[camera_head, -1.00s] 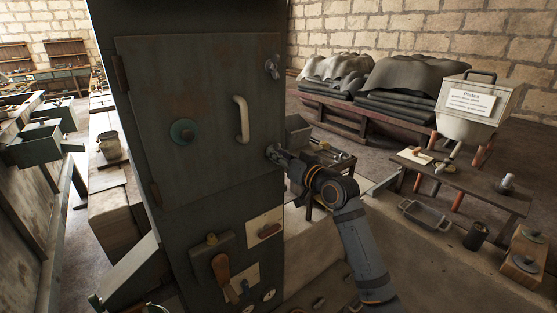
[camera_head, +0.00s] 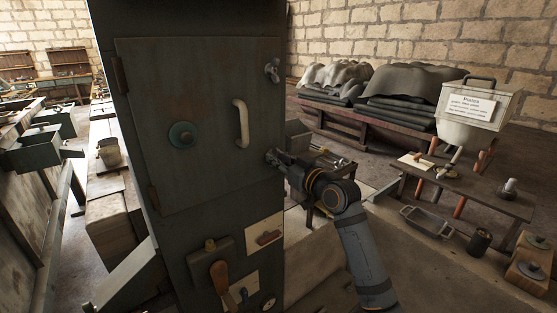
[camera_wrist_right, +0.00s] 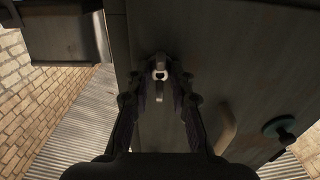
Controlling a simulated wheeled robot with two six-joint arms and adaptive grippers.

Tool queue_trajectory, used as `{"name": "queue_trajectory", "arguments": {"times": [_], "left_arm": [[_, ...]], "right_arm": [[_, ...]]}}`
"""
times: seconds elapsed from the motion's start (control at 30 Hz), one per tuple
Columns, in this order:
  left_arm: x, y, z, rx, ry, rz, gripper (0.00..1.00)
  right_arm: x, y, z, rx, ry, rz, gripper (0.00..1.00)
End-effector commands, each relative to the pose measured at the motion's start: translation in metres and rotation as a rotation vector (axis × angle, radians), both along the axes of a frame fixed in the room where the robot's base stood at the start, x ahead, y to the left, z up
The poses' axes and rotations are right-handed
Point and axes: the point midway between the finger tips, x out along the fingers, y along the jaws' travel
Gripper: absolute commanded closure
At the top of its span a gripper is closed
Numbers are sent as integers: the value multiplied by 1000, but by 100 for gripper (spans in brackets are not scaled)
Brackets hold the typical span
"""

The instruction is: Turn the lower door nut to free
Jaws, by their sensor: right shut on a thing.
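The dark green metal door (camera_head: 205,120) of the tall cabinet is shut. Its lower door nut is at the lower right edge of the door, mostly hidden by my right gripper (camera_head: 273,156) in the head view. In the right wrist view the pale metal lower door nut (camera_wrist_right: 160,74) sits between the fingertips of my right gripper (camera_wrist_right: 161,76), which are shut on it. The upper door nut (camera_head: 272,69) is at the door's upper right edge, clear of the gripper. My left gripper is not in view.
A white handle (camera_head: 241,123) and a round green knob (camera_head: 182,135) stand out from the door. Below are levers, one with a brown grip (camera_head: 220,278). A low table (camera_head: 470,185) with tools stands at the right. Floor shows between table and cabinet.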

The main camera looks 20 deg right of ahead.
Motion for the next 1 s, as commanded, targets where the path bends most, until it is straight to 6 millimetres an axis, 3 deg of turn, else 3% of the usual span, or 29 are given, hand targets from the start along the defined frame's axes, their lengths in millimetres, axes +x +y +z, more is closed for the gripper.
{"name": "queue_trajectory", "arguments": {"times": [0.07,0.1,0.23,0.57,0.83,1.0], "left_arm": [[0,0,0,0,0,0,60],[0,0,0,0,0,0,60],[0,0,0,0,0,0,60],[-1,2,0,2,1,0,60],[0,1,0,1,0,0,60],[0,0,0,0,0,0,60]], "right_arm": [[0,0,0,-1,1,0,100],[0,0,0,-1,1,0,73],[0,0,0,0,1,0,55],[-3,-2,0,-1,1,-1,55],[-47,-18,-1,-9,1,-1,55],[-64,-25,-1,-6,1,-3,55]]}}
